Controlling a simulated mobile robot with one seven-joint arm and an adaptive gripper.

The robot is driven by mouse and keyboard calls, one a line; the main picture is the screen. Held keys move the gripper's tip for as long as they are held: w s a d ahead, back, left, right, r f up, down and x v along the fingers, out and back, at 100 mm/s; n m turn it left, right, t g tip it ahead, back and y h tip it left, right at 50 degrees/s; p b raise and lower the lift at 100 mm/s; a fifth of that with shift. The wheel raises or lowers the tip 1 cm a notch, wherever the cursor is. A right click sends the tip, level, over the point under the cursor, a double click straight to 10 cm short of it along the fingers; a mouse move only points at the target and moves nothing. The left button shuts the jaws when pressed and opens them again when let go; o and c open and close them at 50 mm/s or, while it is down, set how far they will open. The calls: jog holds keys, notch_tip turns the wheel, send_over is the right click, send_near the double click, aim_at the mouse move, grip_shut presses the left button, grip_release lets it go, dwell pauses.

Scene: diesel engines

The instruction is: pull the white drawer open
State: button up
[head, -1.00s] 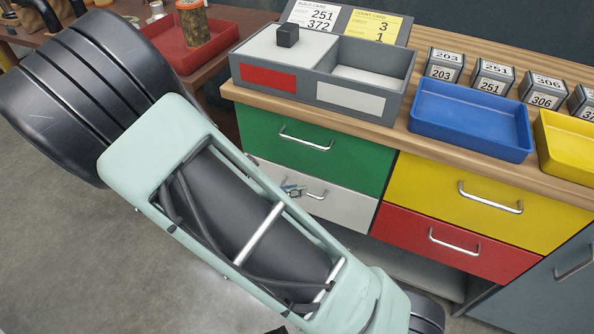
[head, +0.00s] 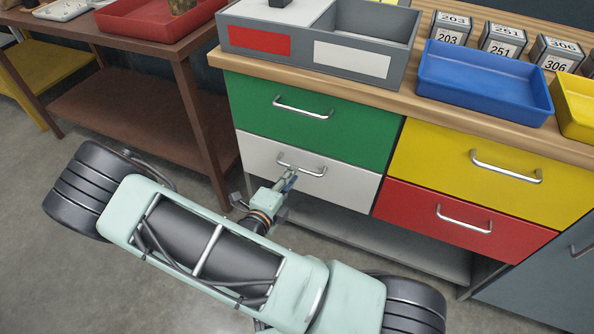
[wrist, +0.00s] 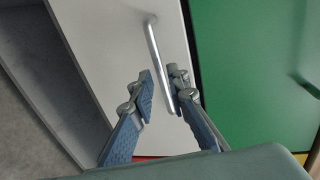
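The white drawer (head: 345,184) is below the green drawer and left of the red one, with its front flush with the cabinet. Its silver bar handle (head: 302,170) runs across the front. In the wrist view the white drawer (wrist: 110,45) fills the middle, and its handle (wrist: 157,58) runs down toward my gripper. My gripper (wrist: 158,92) is open, with a blue-padded finger on each side of the handle's lower end. In the head view my gripper (head: 290,176) is at the handle. Whether a finger touches the bar I cannot tell.
Above are the green drawer (head: 305,118) and a grey tray box (head: 365,58) on the wooden top. The red drawer (head: 455,222) and yellow drawer (head: 490,165) are to the right. A brown table (head: 165,50) stands left. The floor before the cabinet is open.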

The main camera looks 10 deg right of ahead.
jog(key=shift+b+x, duration=0.4)
jog(key=shift+x, duration=1.85)
jog(key=shift+c, duration=0.3)
grip_shut()
jog(key=shift+s, duration=0.1)
